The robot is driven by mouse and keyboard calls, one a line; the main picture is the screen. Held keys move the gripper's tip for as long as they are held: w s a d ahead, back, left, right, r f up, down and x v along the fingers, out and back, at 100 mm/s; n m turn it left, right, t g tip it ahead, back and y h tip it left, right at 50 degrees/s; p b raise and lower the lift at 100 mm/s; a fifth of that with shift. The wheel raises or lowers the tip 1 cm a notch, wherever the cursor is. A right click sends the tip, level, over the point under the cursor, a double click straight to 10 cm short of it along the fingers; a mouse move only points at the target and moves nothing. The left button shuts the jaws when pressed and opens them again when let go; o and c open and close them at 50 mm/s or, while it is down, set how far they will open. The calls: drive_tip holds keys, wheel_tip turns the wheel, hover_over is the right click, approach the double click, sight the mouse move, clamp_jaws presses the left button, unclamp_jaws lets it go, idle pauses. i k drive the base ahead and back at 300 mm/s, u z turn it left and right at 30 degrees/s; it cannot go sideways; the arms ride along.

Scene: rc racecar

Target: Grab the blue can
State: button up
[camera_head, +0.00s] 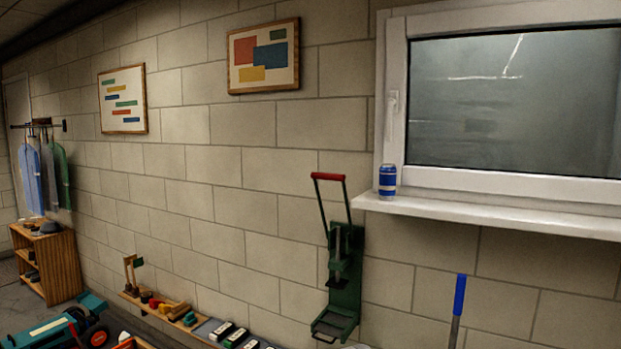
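The blue can (387,180) stands upright at the left end of the white window sill (480,212). It is blue with a paler band around its middle and a light top. The window frame is right behind it. My gripper is not in view, so I cannot see where it is relative to the can.
The sill is clear to the right of the can. A green stand with a red handle (343,275) is against the wall below and left of it. A blue-handled pole (459,297) rises below the sill. A low shelf (205,327) with small items runs along the wall.

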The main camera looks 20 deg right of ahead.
sight(387, 172)
drive_tip(key=z, duration=0.35)
drive_tip(key=i, duration=0.8)
drive_tip(key=z, duration=0.65)
